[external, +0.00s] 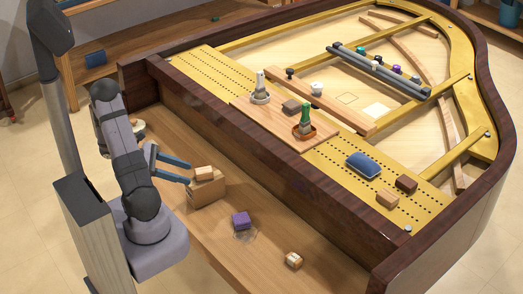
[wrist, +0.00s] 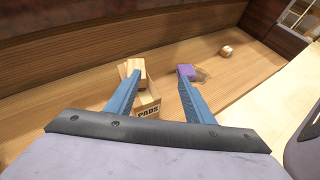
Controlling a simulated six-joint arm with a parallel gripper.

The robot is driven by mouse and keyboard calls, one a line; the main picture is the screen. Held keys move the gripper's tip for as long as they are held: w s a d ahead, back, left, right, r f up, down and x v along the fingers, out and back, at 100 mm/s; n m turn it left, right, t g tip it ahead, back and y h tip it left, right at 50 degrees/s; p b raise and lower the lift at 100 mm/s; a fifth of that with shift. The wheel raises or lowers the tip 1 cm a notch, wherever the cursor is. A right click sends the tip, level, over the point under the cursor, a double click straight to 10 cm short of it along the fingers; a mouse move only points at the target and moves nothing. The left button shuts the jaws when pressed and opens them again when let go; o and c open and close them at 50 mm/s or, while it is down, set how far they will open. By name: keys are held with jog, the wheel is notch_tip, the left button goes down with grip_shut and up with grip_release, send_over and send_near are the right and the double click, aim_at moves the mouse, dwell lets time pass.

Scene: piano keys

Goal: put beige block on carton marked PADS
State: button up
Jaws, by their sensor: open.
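A small beige block (external: 204,173) appears to rest on top of the brown carton (external: 207,191). In the wrist view the carton (wrist: 149,110) shows the word PADS on one face, and the beige block (wrist: 132,68) is at its far left, by the left fingertip. My gripper (external: 189,172) is open, its blue fingers apart, just left of the block in the external view. In the wrist view my gripper (wrist: 160,75) has nothing clasped between its fingers. The left finger hides part of the carton and block.
A purple block (external: 241,220) and a small labelled block (external: 294,260) lie on the wooden shelf. The dark piano rim (external: 270,160) rises behind the carton. A blue cushion-like item (external: 363,164) and other blocks lie beyond it. The shelf's right part is mostly clear.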

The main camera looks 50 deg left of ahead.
jog(key=s+d+r+m+g+y, duration=0.2)
jog(key=d+m+g+y, duration=0.4)
jog(key=d+m, duration=1.6)
jog(key=m+g, duration=0.4)
jog(key=m, duration=0.2)
jog(key=shift+s+m+g+y, duration=0.15)
jog(key=shift+m+g+y, duration=0.15)
jog(key=shift+m+y, duration=0.1)
